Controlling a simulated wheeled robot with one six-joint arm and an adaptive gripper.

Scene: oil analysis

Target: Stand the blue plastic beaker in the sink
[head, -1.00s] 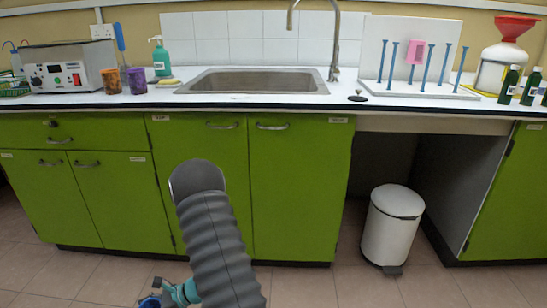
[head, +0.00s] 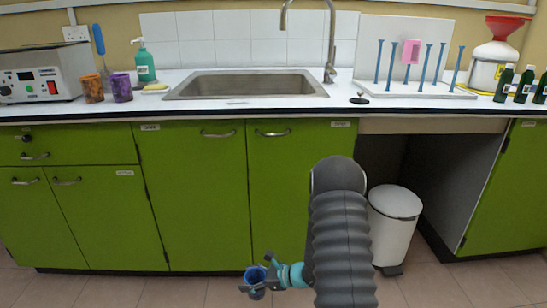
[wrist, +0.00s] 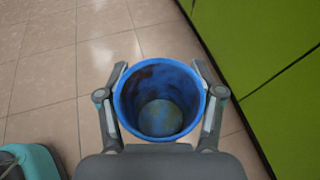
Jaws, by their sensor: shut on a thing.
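My gripper (head: 256,283) is low in front of the green cabinets, above the tiled floor. It is shut on the blue plastic beaker (head: 253,273). In the wrist view the beaker (wrist: 160,62) is upright with its open mouth facing the camera, and one finger of my gripper (wrist: 160,95) lies on each side of it. Its inside shows dark and brownish stains. The sink (head: 245,84) is a metal basin set in the white counter, behind and above my gripper. The part of its bottom that I see is bare.
A tap (head: 331,40) stands behind the sink's right end. A soap bottle (head: 144,62) and two stained cups (head: 122,87) stand left of it. A peg rack (head: 420,88) and dark bottles (head: 522,85) are on the right. A white bin (head: 391,225) stands on the floor.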

